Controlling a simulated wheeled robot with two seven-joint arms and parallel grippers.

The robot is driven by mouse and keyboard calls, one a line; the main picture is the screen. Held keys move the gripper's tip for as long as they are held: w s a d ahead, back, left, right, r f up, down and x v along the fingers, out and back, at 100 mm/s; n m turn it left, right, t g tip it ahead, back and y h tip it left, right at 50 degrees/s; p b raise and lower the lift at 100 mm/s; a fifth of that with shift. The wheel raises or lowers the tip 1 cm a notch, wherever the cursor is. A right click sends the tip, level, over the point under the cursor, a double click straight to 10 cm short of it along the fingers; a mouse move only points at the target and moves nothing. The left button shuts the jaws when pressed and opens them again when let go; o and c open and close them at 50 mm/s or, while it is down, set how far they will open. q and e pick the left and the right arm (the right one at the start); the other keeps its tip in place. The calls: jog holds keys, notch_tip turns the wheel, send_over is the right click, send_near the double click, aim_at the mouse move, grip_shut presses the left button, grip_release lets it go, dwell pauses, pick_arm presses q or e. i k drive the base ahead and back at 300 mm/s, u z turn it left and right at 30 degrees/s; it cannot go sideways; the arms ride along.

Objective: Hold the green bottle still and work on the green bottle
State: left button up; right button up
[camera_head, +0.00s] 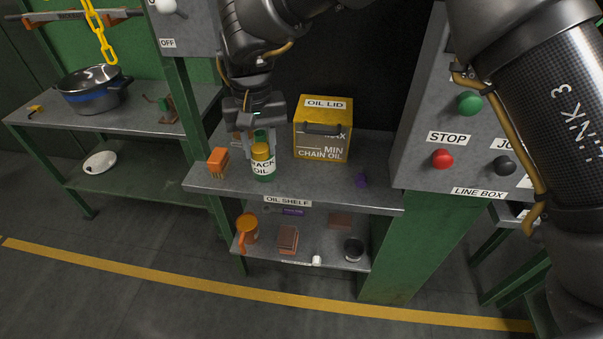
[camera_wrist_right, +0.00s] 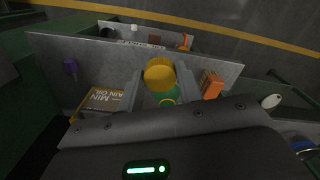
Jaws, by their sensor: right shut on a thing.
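The green bottle (camera_head: 264,170) stands upright on the upper oil shelf, with a white label reading "RACK OIL" and yellow upper part. My right gripper (camera_head: 260,143) comes down from above and is shut on the bottle, hiding part of its top. In the right wrist view the bottle's yellow part (camera_wrist_right: 160,72) shows between the two fingers of the right gripper (camera_wrist_right: 162,88), with green beside it. My left gripper is in neither view.
A yellow chain oil box (camera_head: 322,145) stands right of the bottle, and an orange brush (camera_head: 218,161) close on its left. A small purple thing (camera_head: 361,180) lies near the right end. The line box (camera_head: 480,120) rises at the right.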

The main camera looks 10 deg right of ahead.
aim_at(266, 171)
jog(key=k, duration=0.6)
jog(key=u, duration=2.25)
jog(key=i, duration=1.25)
jog(key=z, duration=2.2)
